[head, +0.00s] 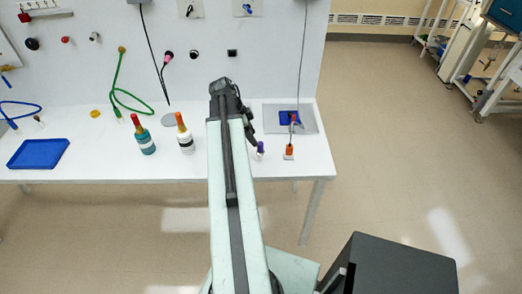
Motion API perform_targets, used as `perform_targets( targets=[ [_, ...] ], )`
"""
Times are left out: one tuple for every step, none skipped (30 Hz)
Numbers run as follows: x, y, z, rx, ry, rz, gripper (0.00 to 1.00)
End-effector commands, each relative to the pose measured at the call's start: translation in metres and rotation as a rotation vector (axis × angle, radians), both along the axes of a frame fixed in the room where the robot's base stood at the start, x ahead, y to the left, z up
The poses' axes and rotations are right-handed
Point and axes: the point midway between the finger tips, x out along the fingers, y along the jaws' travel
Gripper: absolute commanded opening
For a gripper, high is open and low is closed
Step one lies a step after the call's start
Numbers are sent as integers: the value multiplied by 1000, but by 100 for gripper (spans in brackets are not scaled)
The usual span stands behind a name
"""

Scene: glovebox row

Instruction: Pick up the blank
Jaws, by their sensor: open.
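My arm reaches over the white table, and the dark end section, my gripper (253,133), hangs down beyond the pale arm link. It is open, though its fingers are small and partly hidden by the arm. A small purple-topped piece with a white lower part (260,149) stands on the table just below the gripper; I cannot tell if they touch. I cannot tell for certain which object is the blank. A small orange piece (289,151) stands to the right near the table's front edge. A blue block (288,117) lies on a grey plate (306,126) behind it.
A teal bottle (144,138) and a white bottle (184,137), both red- or orange-topped, stand left of my arm. A blue tray (38,153) lies at the far left. A green hose (116,75) and dark cable hang on the back wall. Open floor lies right of the table.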

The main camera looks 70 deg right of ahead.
Motion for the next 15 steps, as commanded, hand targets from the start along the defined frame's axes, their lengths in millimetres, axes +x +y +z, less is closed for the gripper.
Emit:
perform_targets(
  targets=[
    [-1, 0, -1, -1, 0, -2, 51],
    [-1, 0, -2, -1, 0, -2, 51],
    [-1, -1, -6, 0, 0, -1, 51],
    [-2, -1, -9, 0, 0, -1, 51],
    [-4, -2, -14, 0, 0, -1, 51],
    [-5, -3, -19, 0, 0, -1, 51],
    [-7, -4, -23, 0, 0, 0, 51],
    [-8, -4, -26, 0, 0, 1, 51],
    [-9, -5, -28, 1, 0, 2, 51],
    [-9, -5, -27, 1, 0, 2, 51],
    [-9, -5, -26, 1, 0, 3, 51],
    [-9, -5, -26, 1, 0, 3, 51],
    [-10, -6, -28, 1, 0, 3, 51],
    [-11, -6, -30, 1, 0, 2, 51],
    [-13, -7, -35, 1, 0, 2, 51]
  ],
)
